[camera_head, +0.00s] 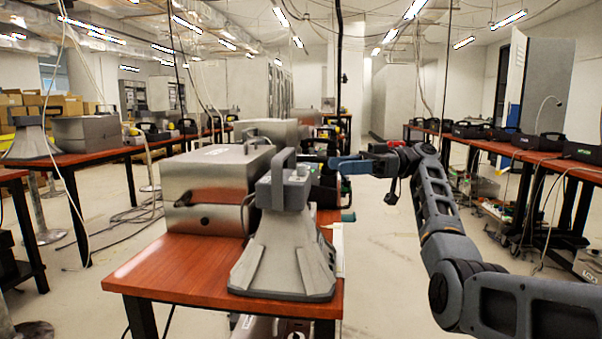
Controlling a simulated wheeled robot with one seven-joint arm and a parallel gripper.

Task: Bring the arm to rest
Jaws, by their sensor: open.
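My arm (438,205) reaches in from the lower right and bends back to the left at its upper end. My gripper (338,163) is at the end of it, seen from the side near the table's right edge, just right of the grey stand's handle. It is open and nothing shows held in it. Its fingertips lie close to dark items on the table in the picture, and I cannot tell whether they touch anything.
A red-brown table (180,275) stands ahead, bearing a metal box (207,185) and a grey stand (285,250). Benches with black cases (535,142) line the right side. The floor (385,285) between is open. Cables hang from the ceiling.

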